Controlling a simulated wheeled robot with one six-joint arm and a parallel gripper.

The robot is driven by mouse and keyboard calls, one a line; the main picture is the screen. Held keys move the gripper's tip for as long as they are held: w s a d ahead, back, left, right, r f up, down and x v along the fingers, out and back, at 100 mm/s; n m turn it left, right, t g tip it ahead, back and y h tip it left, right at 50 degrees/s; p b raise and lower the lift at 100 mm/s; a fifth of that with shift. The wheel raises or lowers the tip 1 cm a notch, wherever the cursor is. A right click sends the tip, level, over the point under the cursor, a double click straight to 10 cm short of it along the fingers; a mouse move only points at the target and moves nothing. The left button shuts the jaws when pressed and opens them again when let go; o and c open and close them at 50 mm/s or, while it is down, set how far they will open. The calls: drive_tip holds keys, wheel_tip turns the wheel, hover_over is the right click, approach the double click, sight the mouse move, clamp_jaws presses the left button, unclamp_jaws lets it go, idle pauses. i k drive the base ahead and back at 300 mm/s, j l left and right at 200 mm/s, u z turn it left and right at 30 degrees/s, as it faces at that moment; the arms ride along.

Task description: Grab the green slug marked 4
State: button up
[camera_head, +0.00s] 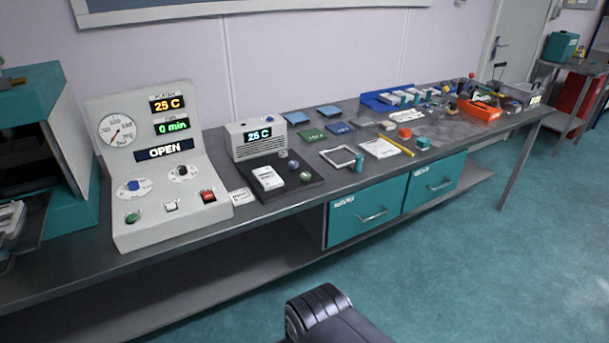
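No mark 4 can be read on anything in view. A small teal-green cylinder (359,162) stands on the bench beside a grey square frame. Another green-teal piece (423,143) lies farther right, close to the yellow pencil. A flat green sheet (312,135) lies behind the frame, with small markings too fine to read. I cannot tell which of these, if any, is the green slug marked 4. My gripper's fingers are not in view; only a dark ribbed part of my own body shows at the bottom middle.
The grey bench (270,218) runs across the room. A control console (160,165) reading OPEN and 25 C stands on its left. A black tray (262,192), blue bin (380,103) and orange tray (480,111) sit along it. Teal drawers (365,212) hang below. The front floor is clear.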

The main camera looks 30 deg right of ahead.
sight(306, 176)
drive_tip(key=i+l+z, duration=0.35)
drive_tip(key=i+z, duration=0.4)
drive_tip(key=i+l+z, duration=0.1)
drive_tip(key=i+z, duration=0.25)
